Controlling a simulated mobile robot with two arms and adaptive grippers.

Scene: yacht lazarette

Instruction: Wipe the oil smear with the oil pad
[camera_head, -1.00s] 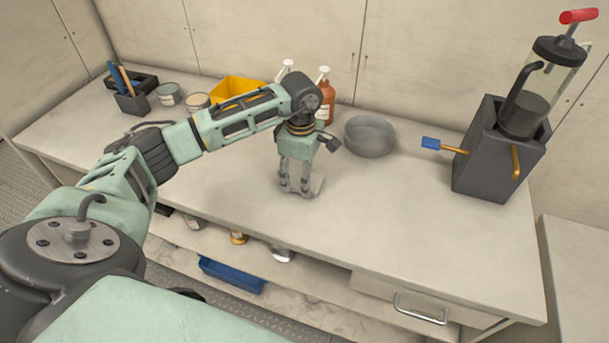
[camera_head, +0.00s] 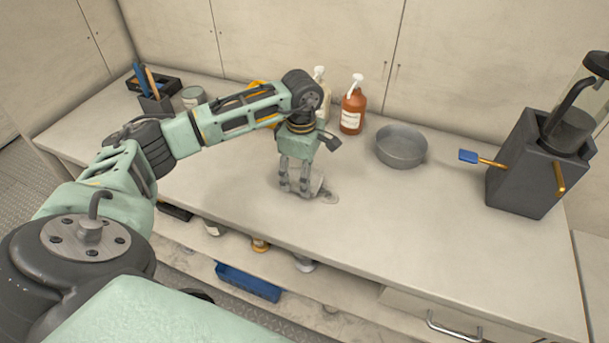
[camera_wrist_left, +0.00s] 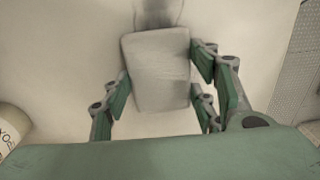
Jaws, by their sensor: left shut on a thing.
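The oil pad (camera_head: 316,183) is a pale grey, flat rectangular pad on the worktop, held beneath my left gripper (camera_head: 298,189). My left gripper is shut on it, pointing down. In the left wrist view the pad (camera_wrist_left: 157,70) lies between the green fingers. The oil smear (camera_head: 330,198) shows as a small dark grey patch at the pad's right edge. In the left wrist view the smear (camera_wrist_left: 158,14) is a dark streak past the pad's far edge; any part under the pad is hidden. My right gripper is not in view.
A grey round bowl (camera_head: 402,148) and an orange pump bottle (camera_head: 353,108) stand behind and right of the pad. Cans and a tool holder are at back left. The front right worktop is clear.

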